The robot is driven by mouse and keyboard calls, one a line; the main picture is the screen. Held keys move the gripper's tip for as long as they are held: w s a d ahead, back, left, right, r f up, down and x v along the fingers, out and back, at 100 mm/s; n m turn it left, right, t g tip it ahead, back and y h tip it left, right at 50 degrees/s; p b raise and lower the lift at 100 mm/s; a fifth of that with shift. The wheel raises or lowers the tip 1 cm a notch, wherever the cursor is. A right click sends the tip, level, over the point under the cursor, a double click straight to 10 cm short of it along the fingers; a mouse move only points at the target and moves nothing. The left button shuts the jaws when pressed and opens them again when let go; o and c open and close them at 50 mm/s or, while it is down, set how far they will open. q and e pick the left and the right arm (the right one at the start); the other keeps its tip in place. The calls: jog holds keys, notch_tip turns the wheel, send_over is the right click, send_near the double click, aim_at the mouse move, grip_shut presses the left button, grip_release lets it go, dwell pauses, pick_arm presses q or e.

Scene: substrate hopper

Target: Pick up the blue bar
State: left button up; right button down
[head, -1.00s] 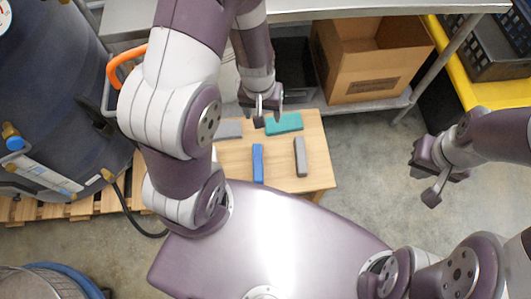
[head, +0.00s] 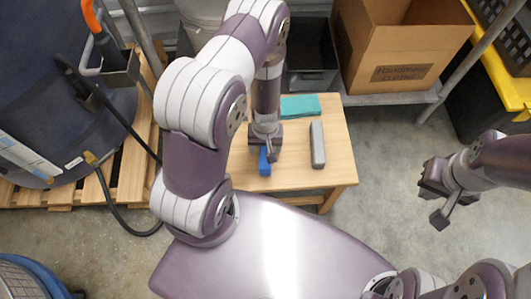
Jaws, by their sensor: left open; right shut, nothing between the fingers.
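The blue bar (head: 264,168) lies on the small wooden table (head: 338,140), with only its near end showing. My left gripper (head: 266,155) is open and sits over the bar's far part, hiding most of it. I cannot tell whether the fingers touch the bar. My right gripper (head: 434,203) is shut and empty, held out over the floor to the right of the table.
A grey bar (head: 317,144) lies right of the blue bar. A teal block (head: 300,107) lies at the table's back. A cardboard box (head: 395,45) and a black bin (head: 310,58) stand behind. A dark barrel (head: 55,100) on a pallet stands left.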

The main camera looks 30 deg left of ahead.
pick_arm(q)
jog(key=shift+f, duration=0.6)
jog(key=shift+r, duration=0.1)
jog(key=c, duration=1.1)
